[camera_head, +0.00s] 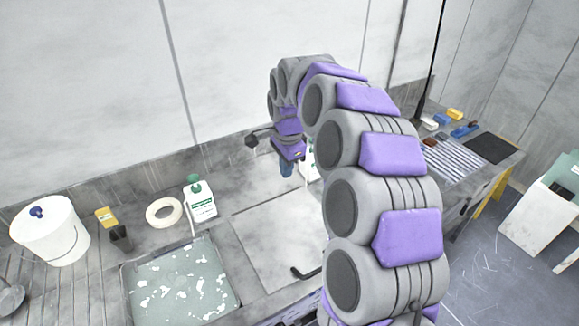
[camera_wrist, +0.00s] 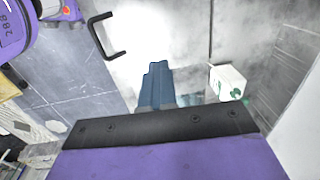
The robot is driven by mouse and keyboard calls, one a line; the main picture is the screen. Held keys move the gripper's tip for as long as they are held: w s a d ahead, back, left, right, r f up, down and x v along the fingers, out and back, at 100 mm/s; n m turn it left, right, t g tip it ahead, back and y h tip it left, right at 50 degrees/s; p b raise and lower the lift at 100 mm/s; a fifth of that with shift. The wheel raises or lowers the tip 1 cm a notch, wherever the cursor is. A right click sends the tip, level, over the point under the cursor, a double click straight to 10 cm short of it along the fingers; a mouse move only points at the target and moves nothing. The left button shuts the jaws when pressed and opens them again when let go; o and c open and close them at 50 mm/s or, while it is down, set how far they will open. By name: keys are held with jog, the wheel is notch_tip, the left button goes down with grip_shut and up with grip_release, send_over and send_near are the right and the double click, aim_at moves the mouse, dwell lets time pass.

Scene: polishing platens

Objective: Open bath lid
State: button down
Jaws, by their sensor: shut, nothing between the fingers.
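The bath lid (camera_head: 265,225) is a flat, pale grey panel in the middle of the bench, lying level with the top. Its black bar handle (camera_head: 306,273) stands at the near edge, partly behind my arm. In the wrist view the handle (camera_wrist: 104,36) shows at the upper left, beside the bright lid surface (camera_wrist: 155,30). My gripper (camera_head: 287,170) has blue fingers and hangs above the far part of the bench, apart from the handle. In the wrist view its fingers (camera_wrist: 158,75) are together and empty. My arm hides the lid's right side.
Left of the lid is an open basin (camera_head: 180,285) of greenish liquid with white flecks. A white bottle (camera_head: 200,201), a tape roll (camera_head: 164,212) and a white bucket (camera_head: 50,230) stand nearby. A white container (camera_wrist: 228,82) is close right of my fingers. The wall is behind.

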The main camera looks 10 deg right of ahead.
jog(key=shift+d, duration=1.3)
jog(key=c, duration=1.8)
grip_release()
jog(key=shift+a, duration=1.5)
jog(key=shift+c, duration=0.2)
jog(key=shift+o, duration=0.8)
jog(key=o, duration=0.6)
jog(key=d, duration=0.2)
jog(key=shift+d, duration=0.35)
jog(key=r+p, duration=0.1)
jog(key=r, duration=0.4)
jog(key=s+r, duration=0.1)
jog(key=r, duration=0.5)
jog(key=r+p, duration=0.1)
jog(key=r, duration=0.5)
jog(key=shift+s+a+p, duration=0.15)
jog(key=shift+a+p, duration=0.05)
jog(key=shift+p, duration=0.1)
jog(key=shift+d+r, duration=0.1)
jog(key=shift+d, duration=0.5)
jog(key=shift+c, duration=0.4)
